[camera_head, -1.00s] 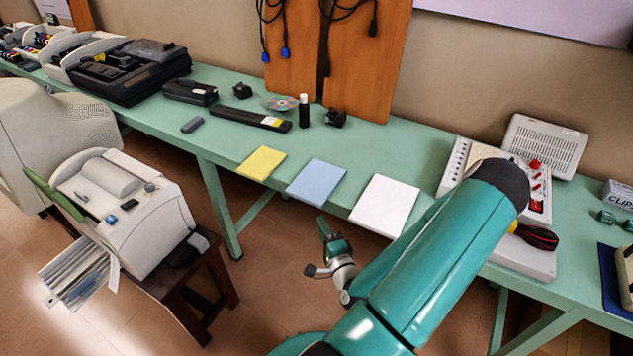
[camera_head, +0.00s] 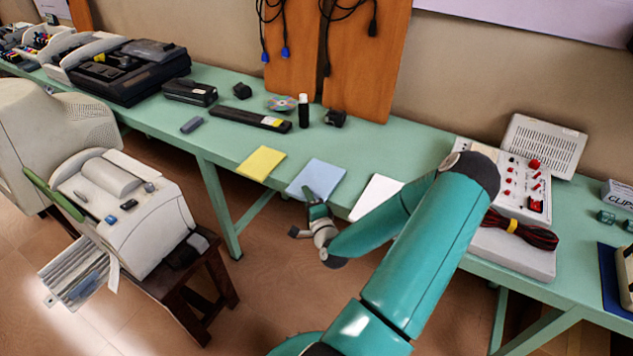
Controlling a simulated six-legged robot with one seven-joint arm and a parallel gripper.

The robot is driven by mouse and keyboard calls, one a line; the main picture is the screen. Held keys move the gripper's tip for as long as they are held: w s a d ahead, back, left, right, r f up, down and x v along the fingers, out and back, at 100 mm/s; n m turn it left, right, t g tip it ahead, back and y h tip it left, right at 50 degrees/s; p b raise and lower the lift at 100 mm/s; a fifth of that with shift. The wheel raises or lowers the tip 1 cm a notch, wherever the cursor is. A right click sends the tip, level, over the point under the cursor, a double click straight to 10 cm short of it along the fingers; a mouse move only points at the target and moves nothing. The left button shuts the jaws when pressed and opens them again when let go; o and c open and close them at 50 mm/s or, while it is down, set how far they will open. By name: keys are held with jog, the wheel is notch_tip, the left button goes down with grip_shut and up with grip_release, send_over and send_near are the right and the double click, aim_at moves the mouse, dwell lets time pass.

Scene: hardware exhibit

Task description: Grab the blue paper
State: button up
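The blue paper (camera_head: 322,174) lies flat on the green table (camera_head: 225,125), near its front edge. A yellow paper (camera_head: 261,163) lies to its left and a white paper (camera_head: 376,192) to its right, partly hidden by my arm. My gripper (camera_head: 310,196) is at the table's front edge and overlaps the lower front part of the blue paper in the picture. I cannot tell whether it touches the paper. The fingers are small and seen edge-on, so their opening is unclear.
A white control box (camera_head: 510,250) with cables stands right of the papers. Behind them are a black bar (camera_head: 250,118), a dark bottle (camera_head: 303,111) and a disc (camera_head: 282,103). A printer (camera_head: 125,215) on a stool stands at left, in front of the table.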

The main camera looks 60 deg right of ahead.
grip_shut()
jog(key=shift+r, duration=0.15)
